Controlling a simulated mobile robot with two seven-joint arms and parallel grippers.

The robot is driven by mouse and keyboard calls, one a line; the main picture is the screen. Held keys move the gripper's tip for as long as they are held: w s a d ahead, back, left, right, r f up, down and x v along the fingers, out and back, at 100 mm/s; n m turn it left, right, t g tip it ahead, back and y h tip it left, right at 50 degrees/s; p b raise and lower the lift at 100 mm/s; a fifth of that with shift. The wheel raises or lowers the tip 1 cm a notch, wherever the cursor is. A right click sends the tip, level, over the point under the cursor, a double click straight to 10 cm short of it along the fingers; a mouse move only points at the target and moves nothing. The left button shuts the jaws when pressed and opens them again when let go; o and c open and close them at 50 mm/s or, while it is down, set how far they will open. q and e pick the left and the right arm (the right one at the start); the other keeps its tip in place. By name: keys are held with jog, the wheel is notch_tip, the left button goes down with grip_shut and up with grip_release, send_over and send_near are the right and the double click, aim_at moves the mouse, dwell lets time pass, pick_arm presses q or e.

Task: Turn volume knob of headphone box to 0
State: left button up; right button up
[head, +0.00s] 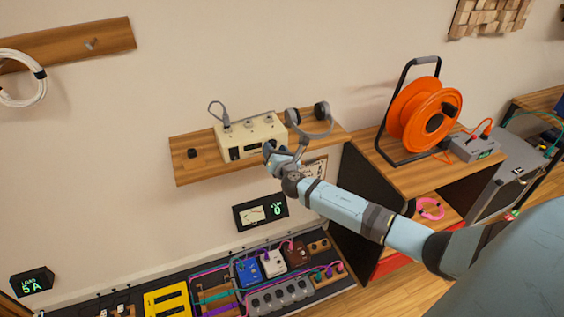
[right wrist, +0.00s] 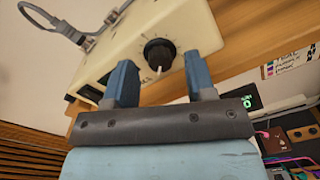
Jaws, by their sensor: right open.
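The cream headphone box (head: 250,133) sits on a wooden wall shelf in the head view, with a grey cable at its top left. In the right wrist view the box (right wrist: 130,45) shows close up, with a black volume knob (right wrist: 159,55) on its front face. A pale pointer line on the knob aims downward, toward my gripper. My right gripper (right wrist: 160,80) is open, its two blue fingers on either side of the knob and apart from it. In the head view my right gripper (head: 268,150) hides the right part of the box's front. My left gripper is not in view.
Headphones (head: 318,120) on a stand are right of the box on the shelf (head: 185,172). A small black knob-like piece (head: 192,153) lies left. An orange cable reel (head: 422,112) stands on a cabinet at right. A meter display (head: 260,212) hangs below; pedals (head: 273,264) fill the lower board.

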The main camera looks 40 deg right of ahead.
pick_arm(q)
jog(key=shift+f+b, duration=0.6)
pick_arm(e)
jog(key=v, duration=1.2)
jog(key=shift+s, duration=0.4)
jog(key=shift+a, duration=0.1)
jog(key=s+a+f+m+g+y+p, duration=0.1)
jog(key=s+a+f+m+g+y, duration=0.3)
jog(key=s+a+f+m, duration=0.65)
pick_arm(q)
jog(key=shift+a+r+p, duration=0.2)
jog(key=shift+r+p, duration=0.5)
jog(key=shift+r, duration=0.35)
pick_arm(e)
jog(key=s+a+f+m+g+y, duration=0.1)
jog(key=s+a+m+y, duration=0.1)
jog(key=s+a+m, duration=0.2)
jog(key=s+a+f+m+g+y, duration=0.1)
jog(key=s+a+m, duration=0.4)
jog(key=s+m, duration=0.5)
jog(key=shift+s+a+f+y, duration=0.25)
jog(key=shift+f+y, duration=0.15)
jog(key=shift+f, duration=0.2)
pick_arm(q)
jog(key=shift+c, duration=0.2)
